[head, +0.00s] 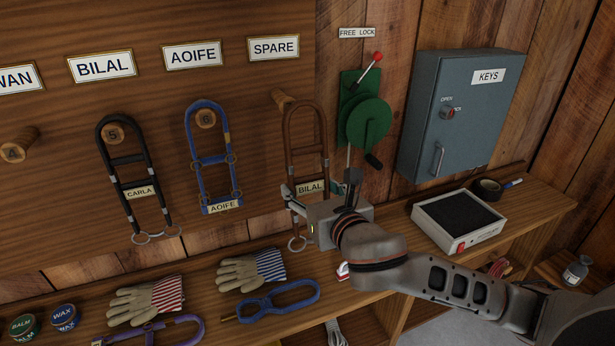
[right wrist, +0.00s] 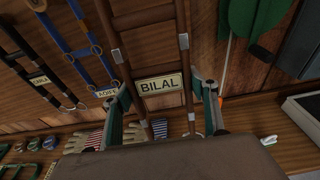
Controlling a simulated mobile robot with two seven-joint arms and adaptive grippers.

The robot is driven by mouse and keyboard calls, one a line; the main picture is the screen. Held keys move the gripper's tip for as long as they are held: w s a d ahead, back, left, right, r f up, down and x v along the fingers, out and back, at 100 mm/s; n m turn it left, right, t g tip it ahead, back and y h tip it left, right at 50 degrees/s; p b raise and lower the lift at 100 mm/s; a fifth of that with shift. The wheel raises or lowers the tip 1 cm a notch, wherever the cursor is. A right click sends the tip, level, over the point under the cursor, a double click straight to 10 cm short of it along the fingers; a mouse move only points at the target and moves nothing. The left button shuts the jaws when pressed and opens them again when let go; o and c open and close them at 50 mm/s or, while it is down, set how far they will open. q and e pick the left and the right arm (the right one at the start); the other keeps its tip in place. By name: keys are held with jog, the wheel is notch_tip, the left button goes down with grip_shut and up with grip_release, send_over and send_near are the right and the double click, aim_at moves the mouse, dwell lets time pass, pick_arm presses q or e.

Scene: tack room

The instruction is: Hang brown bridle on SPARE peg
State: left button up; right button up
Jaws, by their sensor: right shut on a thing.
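The brown bridle (head: 306,150) hangs upright in front of the board and carries a tag reading BILAL, which also shows in the right wrist view (right wrist: 159,85). My right gripper (head: 316,190) is shut on its lower part near the tag. The SPARE label (head: 273,47) is above a wooden peg (head: 281,98). The bridle's top loop is close beside this peg and overlaps its end in the head view. I cannot tell whether the loop is around the peg or in front of it. My left gripper is not in view.
A black bridle (head: 112,165) tagged CARLA hangs under BILAL; a blue bridle (head: 192,160) tagged AOIFE hangs under AOIFE. A green crank winch (head: 369,121) and key cabinet (head: 455,115) are to the right. Gloves (head: 250,271) and a white tray (head: 447,243) lie on the bench below.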

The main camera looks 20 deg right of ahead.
jog(key=shift+w+a+r, duration=0.15)
jog(key=shift+a+r, duration=0.05)
jog(key=shift+r, duration=0.25)
jog(key=w+f, duration=0.1)
jog(key=w, duration=0.9)
jog(key=shift+w+a+f, duration=0.15)
jog(key=shift+w+f, duration=0.15)
jog(key=shift+w, duration=0.05)
dwell(0.7)
jog(key=shift+f, duration=0.1)
dwell(0.6)
